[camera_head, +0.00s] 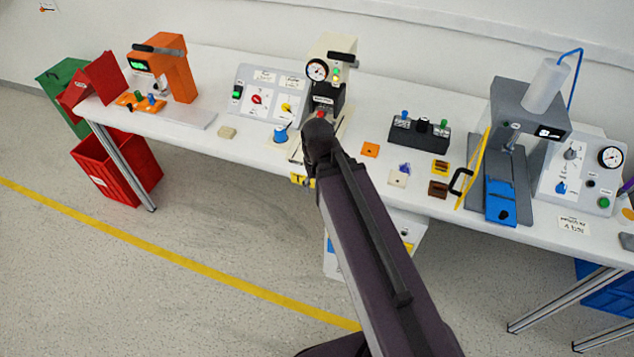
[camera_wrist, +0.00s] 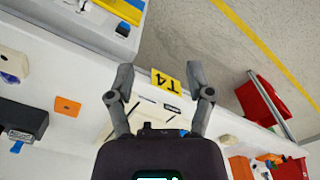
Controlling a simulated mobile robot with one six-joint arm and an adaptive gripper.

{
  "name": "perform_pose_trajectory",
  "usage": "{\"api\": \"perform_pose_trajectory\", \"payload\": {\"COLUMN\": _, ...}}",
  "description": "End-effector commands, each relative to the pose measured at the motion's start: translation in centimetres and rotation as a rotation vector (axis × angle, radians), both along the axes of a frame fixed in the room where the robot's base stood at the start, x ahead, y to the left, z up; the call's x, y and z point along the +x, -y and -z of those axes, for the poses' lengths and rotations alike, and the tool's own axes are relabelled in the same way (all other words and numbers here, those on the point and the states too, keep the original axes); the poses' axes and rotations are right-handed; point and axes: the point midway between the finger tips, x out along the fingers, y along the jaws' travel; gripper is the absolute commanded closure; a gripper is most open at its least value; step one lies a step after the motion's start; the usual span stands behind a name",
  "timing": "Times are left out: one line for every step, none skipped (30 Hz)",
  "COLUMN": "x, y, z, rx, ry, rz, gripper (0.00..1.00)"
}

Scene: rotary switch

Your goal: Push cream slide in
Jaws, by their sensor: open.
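The cream press (camera_head: 333,50) stands at the middle back of the table, with a round gauge and a black head. Cream plate edges show low beside my arm at its base, and I take these for the cream slide (camera_head: 294,152). The rest of the slide is hidden behind my arm. In the wrist view a pale flat part with dark slots lies between and beyond my fingers, partly covered by the gripper body. My gripper (camera_wrist: 159,72) is open, its two fingers spread on either side of a yellow T4 label (camera_wrist: 166,82) at the table edge. Contact cannot be told.
A control panel (camera_head: 270,92) and blue knob (camera_head: 280,134) stand left of the press. An orange block (camera_head: 370,150), a cream block (camera_head: 398,179) and a black switch box (camera_head: 419,135) lie to the right. A grey press (camera_head: 520,100) stands farther right.

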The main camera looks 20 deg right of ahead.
Motion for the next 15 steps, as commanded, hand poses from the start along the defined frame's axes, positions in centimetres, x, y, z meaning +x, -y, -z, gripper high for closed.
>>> {"api": "perform_pose_trajectory", "payload": {"x": 0.0, "y": 0.0, "z": 0.0, "rx": 0.000, "ry": 0.000, "rz": 0.000, "gripper": 0.33}}
{"api": "perform_pose_trajectory", "payload": {"x": 0.0, "y": 0.0, "z": 0.0, "rx": 0.000, "ry": 0.000, "rz": 0.000, "gripper": 0.33}}
{"api": "perform_pose_trajectory", "payload": {"x": 0.0, "y": 0.0, "z": 0.0, "rx": 0.000, "ry": 0.000, "rz": 0.000, "gripper": 0.33}}
{"api": "perform_pose_trajectory", "payload": {"x": 0.0, "y": 0.0, "z": 0.0, "rx": 0.000, "ry": 0.000, "rz": 0.000, "gripper": 0.33}}
{"api": "perform_pose_trajectory", "payload": {"x": 0.0, "y": 0.0, "z": 0.0, "rx": 0.000, "ry": 0.000, "rz": 0.000, "gripper": 0.33}}
{"api": "perform_pose_trajectory", "payload": {"x": 0.0, "y": 0.0, "z": 0.0, "rx": 0.000, "ry": 0.000, "rz": 0.000, "gripper": 0.33}}
{"api": "perform_pose_trajectory", "payload": {"x": 0.0, "y": 0.0, "z": 0.0, "rx": 0.000, "ry": 0.000, "rz": 0.000, "gripper": 0.33}}
{"api": "perform_pose_trajectory", "payload": {"x": 0.1, "y": 0.0, "z": -0.1, "rx": 0.000, "ry": 0.000, "rz": 0.001, "gripper": 0.33}}
{"api": "perform_pose_trajectory", "payload": {"x": 0.3, "y": 0.0, "z": -0.1, "rx": 0.000, "ry": 0.000, "rz": 0.002, "gripper": 0.33}}
{"api": "perform_pose_trajectory", "payload": {"x": 0.5, "y": 0.1, "z": -0.2, "rx": 0.000, "ry": 0.000, "rz": 0.005, "gripper": 0.33}}
{"api": "perform_pose_trajectory", "payload": {"x": 0.8, "y": 0.1, "z": -0.4, "rx": 0.000, "ry": 0.000, "rz": 0.009, "gripper": 0.33}}
{"api": "perform_pose_trajectory", "payload": {"x": 1.3, "y": 0.2, "z": -0.6, "rx": 0.000, "ry": 0.000, "rz": 0.015, "gripper": 0.33}}
{"api": "perform_pose_trajectory", "payload": {"x": 1.7, "y": 0.2, "z": -0.8, "rx": 0.000, "ry": 0.000, "rz": 0.021, "gripper": 0.33}}
{"api": "perform_pose_trajectory", "payload": {"x": 2.3, "y": 0.3, "z": -1.0, "rx": 0.000, "ry": 0.000, "rz": 0.028, "gripper": 0.33}}
{"api": "perform_pose_trajectory", "payload": {"x": 3.2, "y": 0.4, "z": -1.4, "rx": 0.000, "ry": 0.000, "rz": 0.041, "gripper": 0.33}}
